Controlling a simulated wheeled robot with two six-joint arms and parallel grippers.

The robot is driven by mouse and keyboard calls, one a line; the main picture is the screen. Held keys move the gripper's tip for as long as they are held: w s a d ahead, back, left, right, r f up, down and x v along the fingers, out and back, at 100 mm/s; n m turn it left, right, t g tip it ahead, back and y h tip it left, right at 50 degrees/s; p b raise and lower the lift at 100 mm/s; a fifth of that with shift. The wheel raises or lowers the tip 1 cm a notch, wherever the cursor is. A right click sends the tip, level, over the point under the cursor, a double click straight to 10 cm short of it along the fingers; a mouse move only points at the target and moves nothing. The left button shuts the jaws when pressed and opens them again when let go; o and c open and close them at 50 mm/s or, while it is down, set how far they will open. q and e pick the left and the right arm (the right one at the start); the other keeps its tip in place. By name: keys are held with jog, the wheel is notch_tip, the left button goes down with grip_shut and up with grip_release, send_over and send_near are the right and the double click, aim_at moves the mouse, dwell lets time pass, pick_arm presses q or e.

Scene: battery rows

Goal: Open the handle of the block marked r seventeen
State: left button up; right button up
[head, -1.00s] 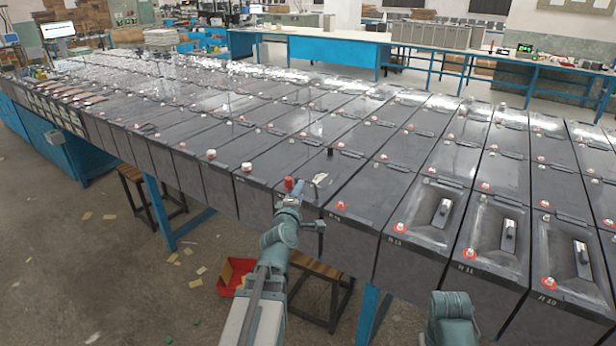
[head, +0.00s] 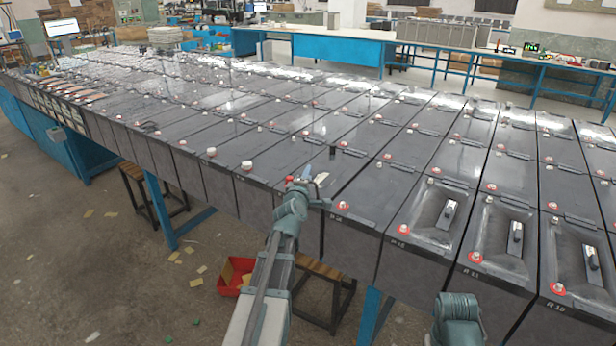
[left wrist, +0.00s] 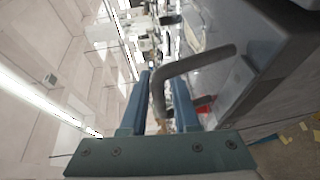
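My left gripper (head: 306,178) is at the front edge of the battery row in the head view, over a dark grey block (head: 350,192). In the left wrist view, a grey bent bar like a handle (left wrist: 200,62) runs from the side of a dark block (left wrist: 262,50) and turns down between the two blue fingers (left wrist: 162,100). The fingers stand apart, with a narrow gap beside the bar. Contact with it cannot be told. I cannot read a mark R 17 on any block. The right gripper is out of view.
Blocks at the right have recessed tops with dark handles (head: 447,214) and red terminals (head: 403,229). A red box (head: 234,276) and a wooden stool (head: 322,272) stand on the floor below. A link of my right arm shows at the bottom.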

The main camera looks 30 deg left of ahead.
pick_arm(q)
grip_shut()
jog(key=shift+w+r+p, duration=0.1)
jog(key=shift+p, duration=0.25)
jog(key=shift+w+m+g+p, duration=0.3)
jog(key=shift+g+p, duration=0.2)
jog(key=shift+p, duration=0.65)
jog(key=shift+w+f+g, duration=0.15)
jog(key=shift+f+g, duration=0.1)
jog(key=shift+g, duration=0.25)
